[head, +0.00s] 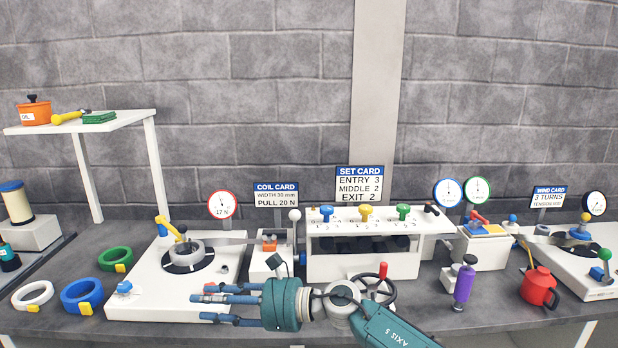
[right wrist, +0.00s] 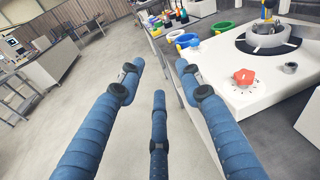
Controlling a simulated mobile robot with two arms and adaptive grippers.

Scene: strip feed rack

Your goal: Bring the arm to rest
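My right gripper (head: 204,301) reaches across the front of the bench, its blue fingers pointing left. It is in front of the white coil stand (head: 130,300) and no object is between the fingers. In the right wrist view the three fingers of this gripper (right wrist: 160,76) are spread apart and empty, with the grey floor beyond them. My left gripper is not in view.
A white straightener (head: 360,265) with a handwheel (head: 377,287) stands behind my right arm. A purple-handled tool (head: 463,287) and a red can (head: 539,288) stand to the right. Green (head: 115,258), blue (head: 68,290) and white (head: 20,298) rings lie left. Open floor (right wrist: 105,130) lies before the bench.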

